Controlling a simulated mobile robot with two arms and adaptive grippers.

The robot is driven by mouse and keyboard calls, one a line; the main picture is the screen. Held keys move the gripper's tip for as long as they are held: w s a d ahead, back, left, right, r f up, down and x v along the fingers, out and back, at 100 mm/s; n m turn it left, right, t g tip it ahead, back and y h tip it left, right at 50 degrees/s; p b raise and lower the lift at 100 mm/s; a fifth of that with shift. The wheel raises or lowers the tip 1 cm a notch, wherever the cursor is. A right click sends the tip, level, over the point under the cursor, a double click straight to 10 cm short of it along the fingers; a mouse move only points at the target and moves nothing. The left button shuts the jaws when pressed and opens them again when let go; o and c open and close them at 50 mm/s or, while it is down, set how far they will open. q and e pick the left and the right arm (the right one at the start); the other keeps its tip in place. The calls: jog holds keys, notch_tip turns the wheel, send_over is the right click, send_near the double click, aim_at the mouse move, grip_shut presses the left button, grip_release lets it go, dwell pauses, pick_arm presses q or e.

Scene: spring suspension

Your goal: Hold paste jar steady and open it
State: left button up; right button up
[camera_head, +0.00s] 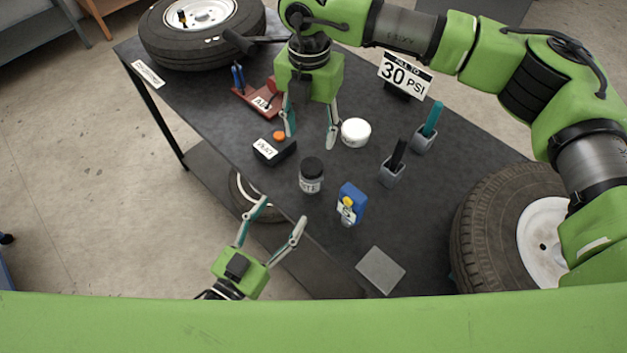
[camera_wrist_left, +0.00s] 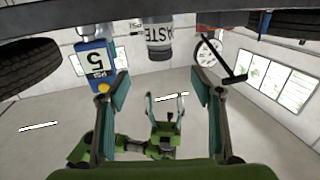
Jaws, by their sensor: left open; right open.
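The paste jar (camera_head: 311,178) is a small clear-grey jar with a black lid and a white label, upright on the dark table. In the left wrist view, which looks upside down, the paste jar (camera_wrist_left: 159,35) shows its PASTE label, beyond the space between my fingers. My left gripper (camera_head: 284,209) is open and empty at the table's front edge, short of the jar and apart from it. My right gripper (camera_head: 310,140) is open and empty, pointing down behind the jar; it also shows in the left wrist view (camera_wrist_left: 166,97).
A blue gauge (camera_head: 351,203) stands right of the jar. A black box with an orange button (camera_head: 274,151) is at its left, a white round container (camera_head: 356,132) behind. Grey holders (camera_head: 391,173) stand further right. A flat grey plate (camera_head: 380,270) lies in front.

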aim_at(312, 165)
jog(key=f, duration=0.1)
jog(key=f+b, duration=0.2)
jog(key=shift+w+d+f, duration=0.1)
jog(key=shift+w+f, duration=0.15)
jog(key=shift+f, duration=0.05)
pick_arm(q)
jog(key=f+x, duration=0.1)
jog(key=x, duration=0.3)
jog(key=f+x, duration=0.1)
jog(key=x, duration=0.4)
jog(key=f+x, duration=0.1)
jog(key=x, duration=0.4)
jog(key=shift+w+d+f, duration=0.1)
jog(key=shift+f, duration=0.05)
pick_arm(e)
jog(key=shift+r, duration=0.1)
pick_arm(q)
grip_shut()
pick_arm(e)
jog(key=m, duration=0.4)
jog(key=shift+s+m, duration=0.1)
jog(key=shift+m, duration=0.3)
jog(key=m, duration=0.3)
jog(key=shift+m, duration=0.4)
jog(key=shift+f, duration=4)
